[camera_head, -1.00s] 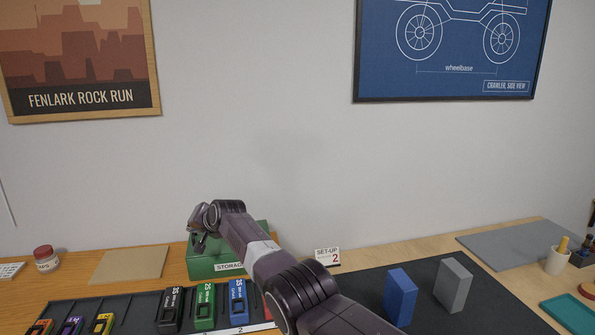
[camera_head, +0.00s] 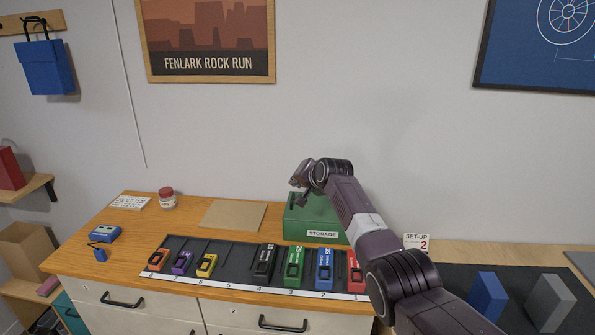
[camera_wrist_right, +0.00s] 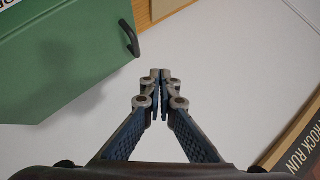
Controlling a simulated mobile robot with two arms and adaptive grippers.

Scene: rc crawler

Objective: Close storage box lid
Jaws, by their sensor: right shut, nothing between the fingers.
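The green storage box (camera_head: 300,228) stands on the wooden counter against the wall, with a white STORAGE label on its front. A green panel with a dark handle (camera_wrist_right: 133,38) fills the upper left of the right wrist view. My arm hides part of the box top in the head view, and I cannot tell whether the lid is fully down. My right gripper (camera_head: 298,194) is above the left part of the box. In the wrist view its fingertips (camera_wrist_right: 161,76) meet, empty, apart from the panel and handle. My left gripper is out of view.
A dark tray (camera_head: 225,260) with several coloured battery-like packs lies in front of the box. A tan board (camera_head: 232,215) and a red-lidded jar (camera_head: 167,198) are to the left. Blue (camera_head: 487,297) and grey (camera_head: 549,302) blocks stand at right.

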